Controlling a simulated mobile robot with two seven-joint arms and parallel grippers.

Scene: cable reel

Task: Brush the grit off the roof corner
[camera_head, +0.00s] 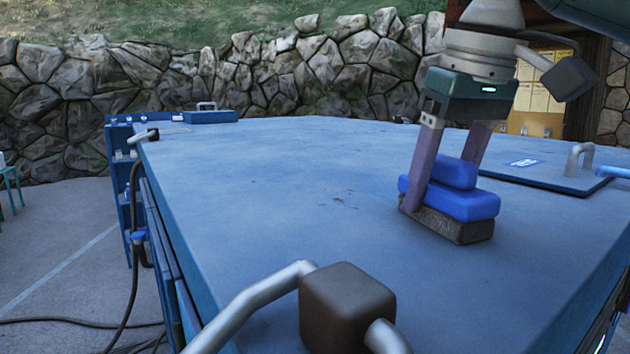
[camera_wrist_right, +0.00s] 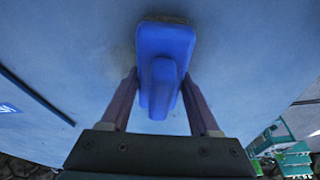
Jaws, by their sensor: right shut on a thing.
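The blue roof (camera_head: 260,220) is a broad flat top that fills most of the head view. A few small dark specks of grit (camera_head: 340,198) lie near its middle, left of my right gripper. My right gripper (camera_head: 440,195) points down and is shut on a brush (camera_head: 462,204) with a blue grip and dark brown bristles. The bristles are down at the roof surface; I cannot tell how firmly they press. In the right wrist view the blue brush (camera_wrist_right: 165,65) sits between the two purple fingers. My left gripper is not in view.
A panel with a grey handle (camera_head: 580,158) lies at the roof's right side. A blue shelf unit (camera_head: 120,170) stands beyond the left edge. A grey tube with a dark block (camera_head: 345,305) is in the near foreground. The roof's middle is mostly clear.

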